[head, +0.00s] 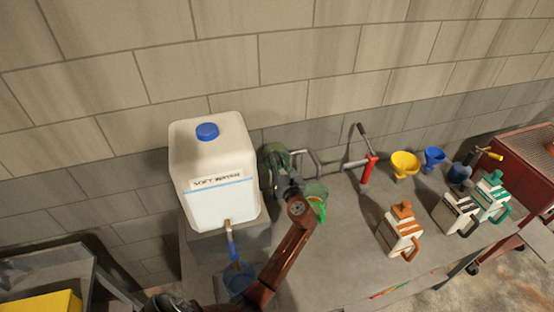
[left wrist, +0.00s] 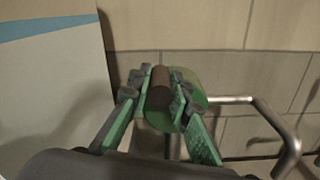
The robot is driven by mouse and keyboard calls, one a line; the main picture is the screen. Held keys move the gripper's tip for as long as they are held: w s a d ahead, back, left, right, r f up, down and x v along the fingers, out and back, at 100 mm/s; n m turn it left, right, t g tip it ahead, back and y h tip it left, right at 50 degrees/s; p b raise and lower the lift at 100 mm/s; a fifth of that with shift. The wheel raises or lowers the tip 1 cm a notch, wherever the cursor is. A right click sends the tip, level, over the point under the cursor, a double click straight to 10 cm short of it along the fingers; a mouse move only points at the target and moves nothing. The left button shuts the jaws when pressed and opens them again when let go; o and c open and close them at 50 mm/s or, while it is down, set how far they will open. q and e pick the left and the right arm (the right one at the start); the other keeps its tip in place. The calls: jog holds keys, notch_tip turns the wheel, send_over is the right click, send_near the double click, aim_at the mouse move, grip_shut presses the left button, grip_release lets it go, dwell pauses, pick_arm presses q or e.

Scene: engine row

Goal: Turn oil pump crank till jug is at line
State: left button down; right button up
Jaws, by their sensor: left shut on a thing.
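The green oil pump (head: 270,160) stands at the back of the bench beside the big white tank. In the left wrist view its round green body (left wrist: 190,88) shows behind a brown crank grip (left wrist: 159,86). My left gripper (left wrist: 160,92) is shut around this grip, with a finger on each side. In the head view my left gripper (head: 289,191) is in front of the pump and partly covers it. A translucent green jug (head: 316,190) with a bright green handle stands right beside the gripper. Its line and oil level cannot be made out. My right gripper is not in view.
The white tank (head: 215,165) with a blue cap stands close left, a blue vessel (head: 240,279) below its tap. A red hand pump (head: 368,170), yellow funnel (head: 405,164), blue funnel (head: 434,158) and labelled cans (head: 400,235) stand right. The bench's front middle is clear.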

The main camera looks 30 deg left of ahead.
pick_arm(q)
jog(key=shift+s, duration=0.1)
jog(key=shift+s+a+f+n+b, duration=0.15)
jog(key=shift+s+a+f+n, duration=0.3)
jog(key=shift+n, duration=0.7)
jog(key=shift+s+a+f+n+b, duration=0.2)
jog(key=shift+s+a+f+n, duration=0.2)
jog(key=shift+n, duration=0.7)
jog(key=shift+s+a+f+n+b, duration=0.15)
jog(key=shift+s+a+f+n, duration=0.25)
jog(key=shift+n, duration=0.75)
jog(key=c, duration=1.8)
grip_release()
jog(key=shift+o, duration=0.2)
jog(key=v, duration=1.2)
